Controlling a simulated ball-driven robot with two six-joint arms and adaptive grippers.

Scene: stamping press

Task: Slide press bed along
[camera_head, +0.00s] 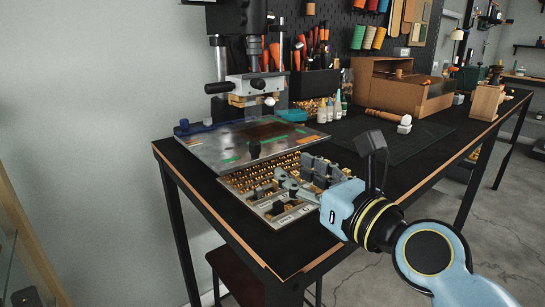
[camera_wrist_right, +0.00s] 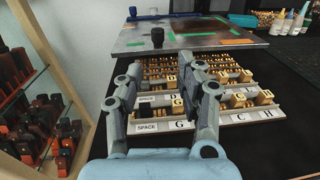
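The press bed (camera_head: 205,146) is a flat grey metal plate with green and orange marks, lying under the stamping press (camera_head: 256,85). A black knob (camera_head: 254,149) stands upright near its front edge. The wrist view shows the bed (camera_wrist_right: 140,40) and knob (camera_wrist_right: 157,38) straight ahead, beyond the fingertips. My right gripper (camera_head: 291,172) is over the letter tray in front of the bed. My left gripper is in neither view.
The letter tray (camera_head: 284,220) with brass type sits in front of the bed, under my right gripper. Small bottles (camera_head: 330,109), a cardboard box (camera_head: 405,95) and a wooden-handled tool (camera_head: 388,117) stand farther right. The dark mat (camera_head: 425,137) has clear room.

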